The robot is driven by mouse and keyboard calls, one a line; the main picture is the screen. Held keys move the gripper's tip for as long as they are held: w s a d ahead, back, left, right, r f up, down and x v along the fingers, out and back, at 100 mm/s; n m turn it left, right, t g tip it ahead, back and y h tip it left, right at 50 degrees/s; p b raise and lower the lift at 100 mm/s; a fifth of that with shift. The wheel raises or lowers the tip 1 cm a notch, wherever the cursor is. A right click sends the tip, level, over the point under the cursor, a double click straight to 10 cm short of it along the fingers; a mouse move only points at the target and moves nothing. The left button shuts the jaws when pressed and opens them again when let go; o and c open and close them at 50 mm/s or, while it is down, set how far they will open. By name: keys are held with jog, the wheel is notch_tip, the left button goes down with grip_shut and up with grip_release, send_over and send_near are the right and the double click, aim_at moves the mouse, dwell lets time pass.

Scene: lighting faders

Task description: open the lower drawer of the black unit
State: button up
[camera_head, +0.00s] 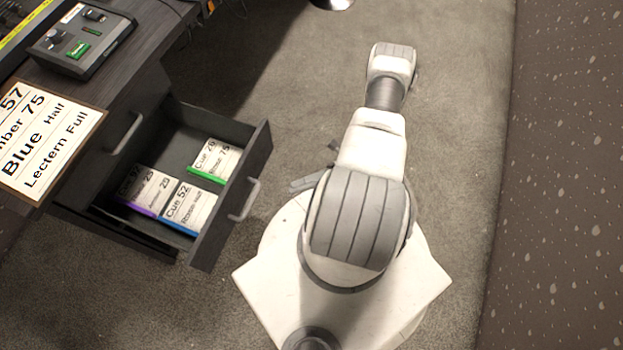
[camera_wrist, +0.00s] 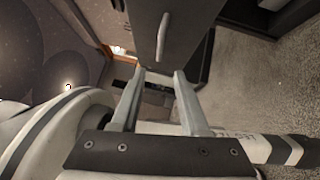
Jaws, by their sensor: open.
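The black unit (camera_head: 95,200) stands under the desk at the left of the head view. Its lower drawer (camera_head: 262,150) is pulled well out, with several coloured-edged cue cards lying inside. The drawer's grey bar handle (camera_head: 245,200) is on its outer front. A second bar handle (camera_head: 125,132) is on the closed front above. In the wrist view, a dark front with a bar handle (camera_wrist: 162,38) lies beyond my gripper (camera_wrist: 158,75). My gripper is open and empty, its fingertips apart from that handle. In the head view my arm mostly hides the gripper.
A lettered cue sheet (camera_head: 45,135) and a dark control box (camera_head: 85,42) with green parts lie on the desk (camera_head: 150,25). Grey carpet (camera_head: 460,100) is clear around my base. A dark speckled surface (camera_head: 565,180) runs along the right.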

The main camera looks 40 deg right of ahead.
jog(key=v, duration=0.3)
jog(key=shift+d, duration=0.2)
dwell(0.4)
jog(key=w+r+n+g+h, duration=0.45)
jog(key=r+n, duration=0.55)
jog(key=r, duration=0.4)
jog(key=w+r+n+g+h, duration=0.4)
jog(key=w+r+n+h, duration=0.2)
jog(key=r+n, duration=0.5)
jog(key=s+a+r+n+t+h, duration=0.3)
jog(key=r+n, duration=0.2)
jog(key=r, duration=0.3)
jog(key=s+a+r+n+t+h, duration=0.3)
jog(key=a+r+n+t, duration=0.1)
jog(key=r+n, duration=0.25)
jog(key=s+a+r+n+t+h, duration=0.3)
jog(key=s+r+n, duration=0.15)
jog(key=r, duration=0.35)
notch_tip(320, 180, up, 22)
jog(key=w+p, duration=0.1)
jog(key=p, duration=2.1)
jog(key=shift+r, duration=0.2)
